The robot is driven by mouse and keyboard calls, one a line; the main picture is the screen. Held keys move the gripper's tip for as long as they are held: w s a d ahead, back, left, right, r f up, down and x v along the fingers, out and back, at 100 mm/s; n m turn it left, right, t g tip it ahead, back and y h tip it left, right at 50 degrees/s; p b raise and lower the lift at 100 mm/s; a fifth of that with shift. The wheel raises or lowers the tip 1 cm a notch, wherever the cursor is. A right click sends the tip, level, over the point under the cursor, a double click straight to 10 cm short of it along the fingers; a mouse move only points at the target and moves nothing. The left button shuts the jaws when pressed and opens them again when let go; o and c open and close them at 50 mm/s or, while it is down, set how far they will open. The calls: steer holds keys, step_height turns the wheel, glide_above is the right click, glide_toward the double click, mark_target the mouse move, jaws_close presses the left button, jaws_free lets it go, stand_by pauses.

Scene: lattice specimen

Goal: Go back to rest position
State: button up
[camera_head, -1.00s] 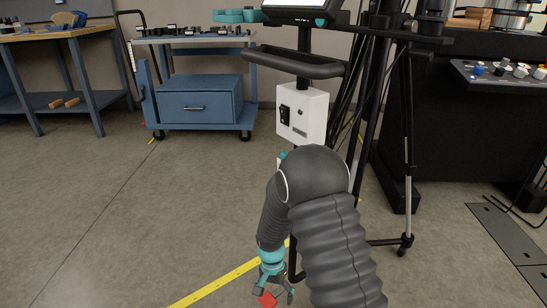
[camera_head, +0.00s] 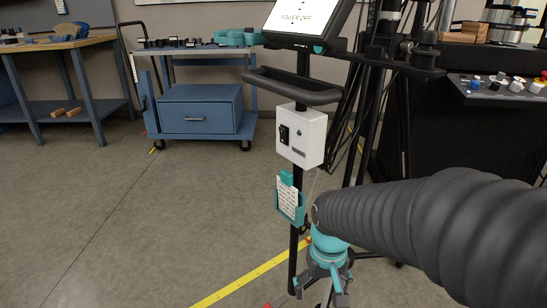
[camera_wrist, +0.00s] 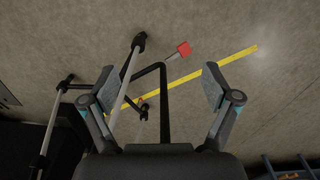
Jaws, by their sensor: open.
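My gripper (camera_head: 328,284) hangs down at the end of my dark ribbed arm, low and right of centre in the head view. It is just right of the stand's black post. In the wrist view my gripper (camera_wrist: 158,88) has its two fingers wide apart with nothing between them. Past the fingertips lies the floor, with a red piece (camera_wrist: 184,48) and a yellow floor line (camera_wrist: 215,66). The fingertips are partly cut off at the bottom of the head view.
A stand with a screen (camera_head: 305,18), a white switch box (camera_head: 302,136) and a teal card holder (camera_head: 290,200) is close to my arm. Tripod legs and cables are behind it. A blue cart (camera_head: 200,108) and a workbench (camera_head: 58,44) stand back left. The left floor is clear.

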steer(key=s+d+r+t+p, duration=0.1)
steer(key=s+d+r+t, duration=0.1)
steer(key=s+r, duration=0.2)
steer(key=s+d+r+m+t+p, duration=0.1)
steer(key=s+d+r+t+p, duration=0.1)
steer(key=r, duration=0.9)
steer(key=shift+s+d+t, duration=0.5)
steer(key=shift+s+d, duration=0.1)
steer(key=shift+s, duration=0.65)
